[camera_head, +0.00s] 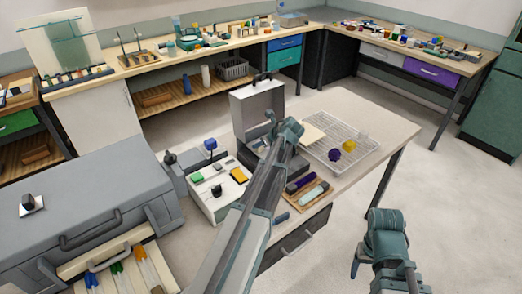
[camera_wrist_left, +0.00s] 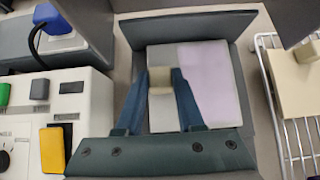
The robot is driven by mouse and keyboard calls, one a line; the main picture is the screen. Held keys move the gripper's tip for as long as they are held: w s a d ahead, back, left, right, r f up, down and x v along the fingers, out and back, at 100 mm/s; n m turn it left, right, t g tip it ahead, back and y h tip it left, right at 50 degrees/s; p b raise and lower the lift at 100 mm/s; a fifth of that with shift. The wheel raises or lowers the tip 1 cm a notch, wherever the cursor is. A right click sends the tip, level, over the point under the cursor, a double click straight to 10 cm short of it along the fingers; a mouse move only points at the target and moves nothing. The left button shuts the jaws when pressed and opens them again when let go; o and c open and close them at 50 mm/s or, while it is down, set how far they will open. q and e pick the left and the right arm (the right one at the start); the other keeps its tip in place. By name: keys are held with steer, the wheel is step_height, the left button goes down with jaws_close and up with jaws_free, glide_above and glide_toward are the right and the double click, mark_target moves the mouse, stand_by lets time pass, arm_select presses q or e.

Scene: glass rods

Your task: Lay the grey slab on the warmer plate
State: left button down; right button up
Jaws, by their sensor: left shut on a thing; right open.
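My left gripper (camera_head: 271,122) reaches over the warmer, a dark case with its silver lid (camera_head: 256,104) raised. In the left wrist view, its fingers (camera_wrist_left: 162,78) are shut on a small tan block (camera_wrist_left: 160,80), which looks like a grip on the grey slab (camera_wrist_left: 190,58). The pale grey slab lies over the case's inside, beside a lavender area (camera_wrist_left: 208,85) that seems to be the warmer plate. I cannot tell whether slab and plate touch. The fingers hide part of the slab. My right gripper (camera_head: 360,262) is open and empty, low at the right, away from the table.
A wire rack (camera_head: 352,147) with a cream board (camera_head: 312,135) and purple and yellow pieces stands right of the case. A white control box (camera_head: 217,192) with colored buttons is at the left. A wooden tray (camera_head: 305,193) lies in front. The table's right end is clear.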

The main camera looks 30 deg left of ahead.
arm_select(q)
steer(key=shift+f, duration=0.25)
arm_select(e)
steer(key=shift+f, duration=0.25)
arm_select(q)
steer(key=shift+f, duration=0.2)
steer(key=c, duration=0.5)
jaws_free()
steer(key=shift+r, duration=0.1)
arm_select(e)
steer(key=shift+f, duration=0.1)
arm_select(q)
steer(key=shift+r, duration=0.1)
steer(key=shift+s+d+r+p, duration=0.1)
steer(key=shift+d+r+p, duration=0.1)
steer(key=shift+r+p, duration=0.2)
steer(key=p+v, duration=0.8)
steer(key=v, duration=0.3)
steer(key=shift+d, duration=0.2)
arm_select(e)
step_height(320, 180, up, 9)
steer(key=shift+f, duration=0.15)
